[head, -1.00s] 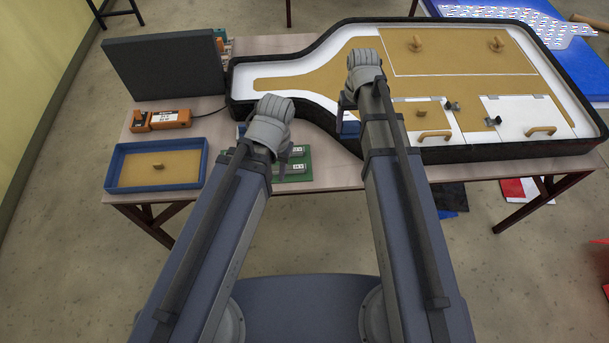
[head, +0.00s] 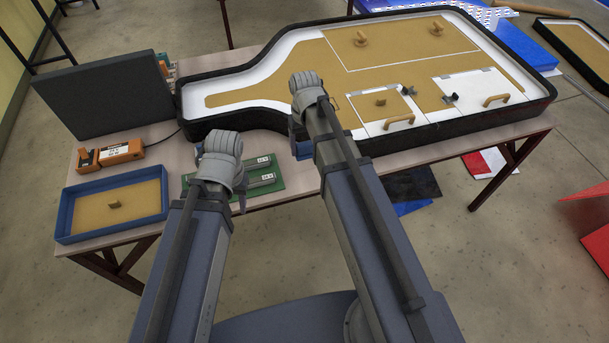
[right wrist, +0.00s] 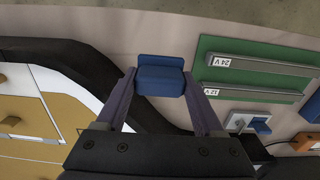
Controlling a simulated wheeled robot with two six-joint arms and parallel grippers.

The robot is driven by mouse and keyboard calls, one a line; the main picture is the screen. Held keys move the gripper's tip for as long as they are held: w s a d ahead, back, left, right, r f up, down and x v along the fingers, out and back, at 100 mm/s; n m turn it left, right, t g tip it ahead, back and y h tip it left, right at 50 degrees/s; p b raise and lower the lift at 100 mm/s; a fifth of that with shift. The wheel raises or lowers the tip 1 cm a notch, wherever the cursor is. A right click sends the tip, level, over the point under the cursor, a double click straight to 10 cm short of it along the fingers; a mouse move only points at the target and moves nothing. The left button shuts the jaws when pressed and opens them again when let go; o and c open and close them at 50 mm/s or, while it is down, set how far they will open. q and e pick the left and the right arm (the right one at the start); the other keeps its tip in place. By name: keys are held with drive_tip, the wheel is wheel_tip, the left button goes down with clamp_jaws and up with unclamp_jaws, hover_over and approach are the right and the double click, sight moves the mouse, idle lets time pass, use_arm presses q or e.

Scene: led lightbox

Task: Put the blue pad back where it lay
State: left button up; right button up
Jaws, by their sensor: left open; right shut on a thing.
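The blue pad (right wrist: 160,78) is between the fingers of my right gripper (right wrist: 160,90) in the right wrist view. The gripper is shut on it. In the head view, a blue bit of the pad (head: 303,150) shows under my right gripper (head: 308,115), beside the black rim of the lightbox. Behind the pad in the wrist view is bare table between that rim and the green board. I cannot tell its height above the table. My left gripper (head: 220,175) is open and empty over the left part of the green board (head: 265,187); its fingers are partly hidden.
The black-rimmed lightbox (head: 455,128) fills the table's back and right. A blue-rimmed tray (head: 112,233), an orange box (head: 120,152) and a dark panel (head: 115,95) are at left. A blue-and-white part (right wrist: 258,124) sits beside the green board (right wrist: 255,45).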

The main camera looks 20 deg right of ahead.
sight(305, 173)
drive_tip(key=shift+f+b, duration=4.95)
drive_tip(key=shift+f, duration=0.05)
drive_tip(key=shift+r, duration=0.15)
drive_tip(key=o, duration=0.8)
drive_tip(key=shift+f, duration=0.2)
drive_tip(key=o, duration=0.5)
drive_tip(key=shift+r, duration=0.1)
